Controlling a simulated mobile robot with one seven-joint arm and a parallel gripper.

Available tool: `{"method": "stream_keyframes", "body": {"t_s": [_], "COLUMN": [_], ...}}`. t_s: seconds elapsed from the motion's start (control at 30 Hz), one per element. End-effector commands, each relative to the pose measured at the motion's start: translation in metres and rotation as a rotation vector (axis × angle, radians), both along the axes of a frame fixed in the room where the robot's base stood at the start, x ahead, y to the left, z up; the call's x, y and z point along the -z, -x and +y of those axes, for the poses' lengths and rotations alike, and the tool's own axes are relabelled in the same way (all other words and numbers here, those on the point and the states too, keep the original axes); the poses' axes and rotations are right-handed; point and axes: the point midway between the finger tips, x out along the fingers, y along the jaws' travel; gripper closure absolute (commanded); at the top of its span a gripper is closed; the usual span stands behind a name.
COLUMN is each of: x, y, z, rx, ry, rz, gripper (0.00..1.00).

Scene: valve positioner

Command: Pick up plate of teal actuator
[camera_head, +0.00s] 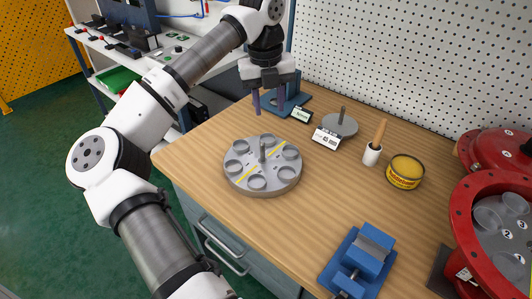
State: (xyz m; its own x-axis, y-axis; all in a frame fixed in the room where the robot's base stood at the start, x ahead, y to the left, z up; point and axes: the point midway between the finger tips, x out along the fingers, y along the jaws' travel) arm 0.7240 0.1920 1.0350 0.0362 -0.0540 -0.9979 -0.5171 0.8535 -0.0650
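A round grey plate (238,178) with several round recesses, a yellow stripe and a short upright stem lies flat on the wooden table. A smaller, plain grey disc (342,125) with an upright stem lies further back, beside a white label. I cannot tell from the view which plate belongs to a teal actuator; no teal actuator is clearly visible. My gripper (269,109) points down at the back left of the table. Its two dark fingers are apart with nothing seen between them. In the picture it appears above and behind the recessed plate, apart from it.
A blue vise (357,264) stands at the front. A brush in a white holder (372,154) and a yellow tin (405,171) stand right of the plates. Red actuator housings (465,215) fill the right side. A blue stand (292,103) is behind my gripper, before the pegboard (415,60).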

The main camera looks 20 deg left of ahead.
Motion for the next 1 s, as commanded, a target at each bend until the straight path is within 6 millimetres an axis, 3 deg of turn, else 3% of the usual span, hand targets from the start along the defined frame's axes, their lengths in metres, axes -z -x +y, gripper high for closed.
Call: {"method": "stream_keyframes", "body": {"t_s": [0.13,0.5,0.77,1.0], "x": [0.015,0.080,0.098,0.131], "y": [0.006,0.006,0.006,0.008], "z": [0.019,0.017,0.016,0.014], "rx": [-0.054,-0.049,-0.048,-0.048], "ry": [-0.057,-0.053,-0.052,-0.050], "rz": [0.045,0.040,0.042,0.040], "gripper": [0.62,0.62,0.62,0.62]}}
